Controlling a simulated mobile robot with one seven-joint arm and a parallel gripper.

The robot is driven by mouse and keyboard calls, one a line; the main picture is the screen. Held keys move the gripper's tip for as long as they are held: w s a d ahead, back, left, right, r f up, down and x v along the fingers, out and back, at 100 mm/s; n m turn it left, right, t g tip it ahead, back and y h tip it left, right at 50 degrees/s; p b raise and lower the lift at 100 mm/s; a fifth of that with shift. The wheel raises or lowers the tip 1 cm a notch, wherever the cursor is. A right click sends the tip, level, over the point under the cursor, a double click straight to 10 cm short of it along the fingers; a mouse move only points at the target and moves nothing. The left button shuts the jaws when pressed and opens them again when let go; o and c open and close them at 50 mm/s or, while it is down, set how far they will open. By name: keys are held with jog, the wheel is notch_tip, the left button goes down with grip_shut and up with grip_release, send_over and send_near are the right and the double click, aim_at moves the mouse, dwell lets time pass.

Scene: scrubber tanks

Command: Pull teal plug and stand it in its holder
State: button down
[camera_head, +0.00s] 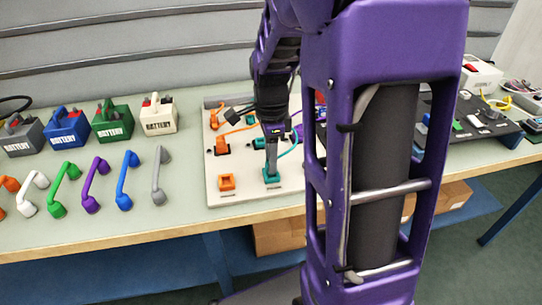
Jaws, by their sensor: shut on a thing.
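My gripper (271,160) points straight down over the white board (242,192) on the bench. It is shut on the teal plug, which is mostly hidden between the fingers. A teal cable (293,146) curves from the right to the fingertips. Directly under the fingertips is the teal holder (271,177), near the board's front edge. I cannot tell whether the plug is seated in it or just above it. Another teal part (259,142), seemingly the socket, lies behind and left of the gripper.
An orange holder (227,182) and an orange plug (222,145) are on the board's left. Several coloured handles (96,184) and battery boxes (113,122) stand farther left. My arm hides the board's right side. A dark panel (474,127) is at right.

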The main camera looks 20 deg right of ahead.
jog(key=shift+f, duration=0.3)
jog(key=c, duration=0.6)
grip_release()
jog(key=shift+o, duration=0.5)
jog(key=o, duration=0.4)
jog(key=shift+r, duration=0.1)
